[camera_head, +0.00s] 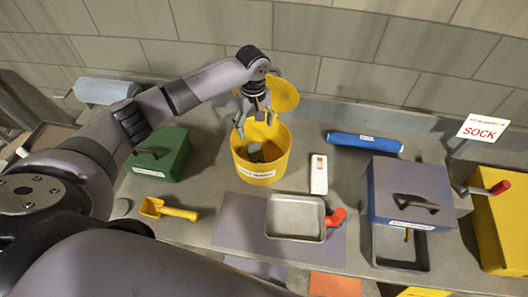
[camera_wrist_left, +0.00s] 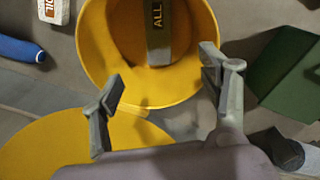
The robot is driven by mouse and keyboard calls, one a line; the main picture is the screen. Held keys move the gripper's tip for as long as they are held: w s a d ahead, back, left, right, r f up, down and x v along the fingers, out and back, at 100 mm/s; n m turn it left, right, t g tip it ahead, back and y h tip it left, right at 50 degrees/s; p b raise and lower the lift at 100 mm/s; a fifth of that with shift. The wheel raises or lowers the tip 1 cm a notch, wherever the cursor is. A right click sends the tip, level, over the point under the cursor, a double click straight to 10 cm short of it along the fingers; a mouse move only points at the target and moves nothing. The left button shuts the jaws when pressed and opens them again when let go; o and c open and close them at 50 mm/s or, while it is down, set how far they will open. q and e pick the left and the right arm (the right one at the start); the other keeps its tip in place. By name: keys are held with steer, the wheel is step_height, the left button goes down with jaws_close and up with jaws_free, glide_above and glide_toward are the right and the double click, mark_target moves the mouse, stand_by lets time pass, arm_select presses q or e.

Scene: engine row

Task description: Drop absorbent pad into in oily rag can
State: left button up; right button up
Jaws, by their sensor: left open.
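The yellow oily rag can (camera_head: 272,172) stands open near the middle of the bench, with its round yellow lid (camera_head: 283,93) tipped up behind it. The can also fills the top of the left wrist view (camera_wrist_left: 101,45). A grey absorbent pad (camera_head: 256,153) lies inside the can; in the left wrist view the pad (camera_wrist_left: 158,53) shows a dark label reading "ALL". My left gripper (camera_head: 254,116) is over the can's mouth, fingers pointing down. In the left wrist view the gripper (camera_wrist_left: 162,66) has its fingers wide apart with nothing between them. My right gripper is not seen.
A green box (camera_head: 172,153) and a yellow scoop (camera_head: 168,209) lie left of the can. A white bottle (camera_head: 319,174), blue roll (camera_head: 364,142) and metal tray (camera_head: 296,217) are to its right and front. A blue box (camera_head: 409,193) stands farther right.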

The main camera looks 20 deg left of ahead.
arm_select(q)
step_height(320, 180, up, 12)
stand_by(0.6)
steer(key=shift+s+f, duration=0.1)
